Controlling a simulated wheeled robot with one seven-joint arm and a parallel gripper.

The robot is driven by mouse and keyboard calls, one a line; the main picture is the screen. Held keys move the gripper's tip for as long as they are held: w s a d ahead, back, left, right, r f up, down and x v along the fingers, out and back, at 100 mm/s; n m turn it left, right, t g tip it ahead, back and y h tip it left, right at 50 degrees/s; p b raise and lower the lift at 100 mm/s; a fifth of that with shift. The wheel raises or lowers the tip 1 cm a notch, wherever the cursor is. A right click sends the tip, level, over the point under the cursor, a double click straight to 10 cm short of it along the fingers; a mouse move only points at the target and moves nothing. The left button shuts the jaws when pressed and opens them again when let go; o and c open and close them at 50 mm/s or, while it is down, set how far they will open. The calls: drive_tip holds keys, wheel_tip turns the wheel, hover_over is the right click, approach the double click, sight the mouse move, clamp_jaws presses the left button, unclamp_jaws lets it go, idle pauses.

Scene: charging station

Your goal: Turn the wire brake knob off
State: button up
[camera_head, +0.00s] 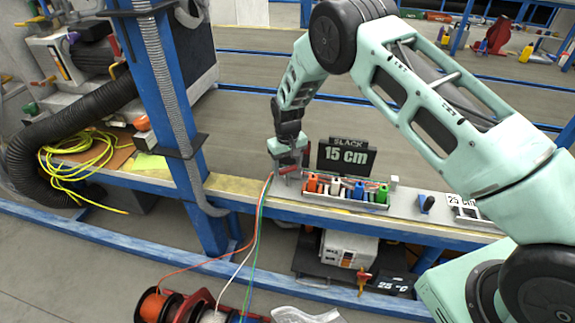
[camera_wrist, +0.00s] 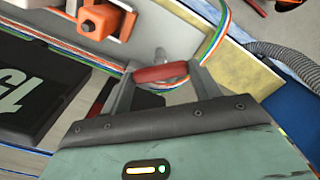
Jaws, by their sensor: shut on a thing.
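The wire brake knob (camera_wrist: 160,73) is a red handle on a grey metal mount. In the wrist view it lies between the two grey fingers of my gripper (camera_wrist: 158,82), which are shut on it. In the head view my gripper (camera_head: 286,172) is over the bench edge, left of a dark sign reading "SLACK 15 cm" (camera_head: 346,157). There the knob is mostly hidden by the fingers. Coloured wires (camera_head: 261,215) run up from below to the bench beside my gripper; they also pass close by the knob in the wrist view (camera_wrist: 217,32).
A rack of coloured clamps (camera_head: 345,202) stands right of my gripper; orange blocks (camera_wrist: 98,22) show close by in the wrist view. A blue post (camera_head: 175,110) with a grey hose stands to the left. Wire spools (camera_head: 152,307) sit below the bench.

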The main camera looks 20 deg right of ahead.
sight(288, 168)
drive_tip(key=n, duration=0.4)
drive_tip(key=shift+n, duration=2.9)
drive_tip(key=o, duration=1)
wheel_tip(288, 168, up, 17)
drive_tip(key=shift+r+p, duration=0.2)
drive_tip(key=shift+p, duration=0.1)
